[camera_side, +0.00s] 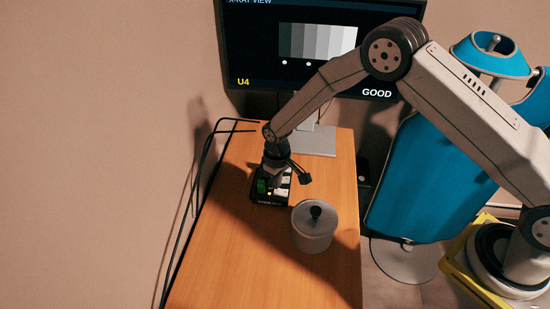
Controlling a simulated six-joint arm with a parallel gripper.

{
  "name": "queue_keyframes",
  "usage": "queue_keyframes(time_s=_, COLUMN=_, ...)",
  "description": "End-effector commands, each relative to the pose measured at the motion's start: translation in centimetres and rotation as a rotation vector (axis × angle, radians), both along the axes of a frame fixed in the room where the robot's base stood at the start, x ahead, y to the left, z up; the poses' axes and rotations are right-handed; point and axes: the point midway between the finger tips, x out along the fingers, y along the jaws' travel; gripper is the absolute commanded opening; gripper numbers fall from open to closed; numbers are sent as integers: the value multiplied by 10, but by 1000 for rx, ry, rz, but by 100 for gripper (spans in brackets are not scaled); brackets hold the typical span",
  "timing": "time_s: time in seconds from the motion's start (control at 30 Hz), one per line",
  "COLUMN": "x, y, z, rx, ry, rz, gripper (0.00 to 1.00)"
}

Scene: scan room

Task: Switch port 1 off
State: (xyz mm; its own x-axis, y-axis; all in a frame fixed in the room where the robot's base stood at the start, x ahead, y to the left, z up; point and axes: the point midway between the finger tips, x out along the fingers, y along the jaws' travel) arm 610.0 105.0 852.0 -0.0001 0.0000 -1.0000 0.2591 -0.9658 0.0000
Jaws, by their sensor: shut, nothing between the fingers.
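A small black switch box (268,201) lies on the wooden table, with pale and green patches on its top. Its port labels and switch positions are too small to read. My gripper (273,181) points down over the box and is shut, with nothing held. The fingertips are at or just above the box's top face; I cannot tell whether they touch it. My gripper hides part of the top face.
A lidded grey pot (312,228) with a dark knob stands just right of and nearer than the box. A monitor (265,60) reading "U4" and "GOOD" stands behind. Black cables (196,185) run along the left edge of the table (225,265). The table's front is clear.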

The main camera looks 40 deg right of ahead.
Motion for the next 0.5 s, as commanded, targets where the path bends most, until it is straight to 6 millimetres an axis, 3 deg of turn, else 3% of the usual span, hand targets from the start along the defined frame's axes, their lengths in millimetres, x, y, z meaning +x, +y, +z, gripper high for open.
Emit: queue_keyframes(time_s=0.5, x=0, y=0, z=-6, rx=0, ry=1, rz=0, gripper=0)
